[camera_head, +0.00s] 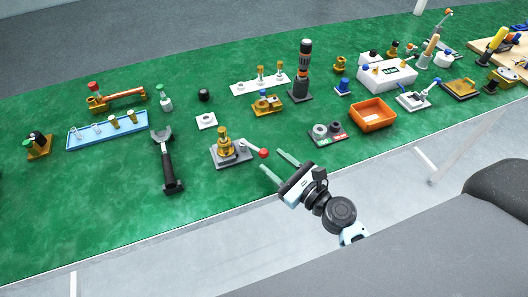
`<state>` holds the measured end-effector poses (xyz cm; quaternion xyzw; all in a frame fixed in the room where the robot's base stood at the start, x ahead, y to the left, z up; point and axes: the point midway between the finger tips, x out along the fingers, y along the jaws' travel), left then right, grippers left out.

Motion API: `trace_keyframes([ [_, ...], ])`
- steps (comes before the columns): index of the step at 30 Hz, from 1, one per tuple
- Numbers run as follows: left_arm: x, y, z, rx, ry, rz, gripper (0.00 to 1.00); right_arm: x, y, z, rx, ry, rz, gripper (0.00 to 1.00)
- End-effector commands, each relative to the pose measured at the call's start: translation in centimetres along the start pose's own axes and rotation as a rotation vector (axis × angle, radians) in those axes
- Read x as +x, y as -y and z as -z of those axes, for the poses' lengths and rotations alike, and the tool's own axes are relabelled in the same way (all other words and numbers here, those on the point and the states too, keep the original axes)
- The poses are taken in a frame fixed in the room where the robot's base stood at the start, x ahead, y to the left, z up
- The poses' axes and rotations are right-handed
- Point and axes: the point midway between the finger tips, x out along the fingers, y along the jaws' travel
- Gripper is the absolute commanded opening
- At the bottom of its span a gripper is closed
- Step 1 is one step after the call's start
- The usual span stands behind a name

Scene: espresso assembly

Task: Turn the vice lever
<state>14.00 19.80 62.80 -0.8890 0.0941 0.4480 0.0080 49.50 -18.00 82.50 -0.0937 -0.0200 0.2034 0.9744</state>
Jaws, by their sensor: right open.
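What looks like the vice is a grey base (232,160) with a brass part (224,143) standing on it, near the front edge of the green table. A light grey lever (250,149) points right from it and ends in a red knob (263,153). My right gripper (274,162) is open, its two teal fingers apart and pointing left toward the knob. The knob is just beyond the fingertips; I cannot tell whether they touch. My left gripper is not in view.
A black-handled portafilter-like tool (168,165) lies left of the vice. A dark tray with round parts (327,133) and an orange bin (373,115) stand to the right. A tall grey and orange device (302,75) stands behind. Bare green table (110,205) lies at front left.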

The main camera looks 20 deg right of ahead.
Motion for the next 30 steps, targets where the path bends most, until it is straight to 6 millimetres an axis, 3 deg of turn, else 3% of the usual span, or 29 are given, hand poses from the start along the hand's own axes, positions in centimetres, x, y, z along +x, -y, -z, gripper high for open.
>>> trace_keyframes([
  [3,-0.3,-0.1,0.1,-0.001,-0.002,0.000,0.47,2.0,0.1,-0.2,0.000,0.004,0.001,0.44],
  [9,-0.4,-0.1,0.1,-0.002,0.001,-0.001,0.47,4.2,0.0,-0.1,0.000,0.001,-0.001,0.44],
  [21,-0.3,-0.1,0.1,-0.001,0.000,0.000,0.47,4.9,-0.1,0.0,-0.001,0.000,-0.001,0.44],
  [30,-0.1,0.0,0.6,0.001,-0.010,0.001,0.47,4.9,-0.1,0.0,-0.001,-0.001,-0.001,0.05],
])
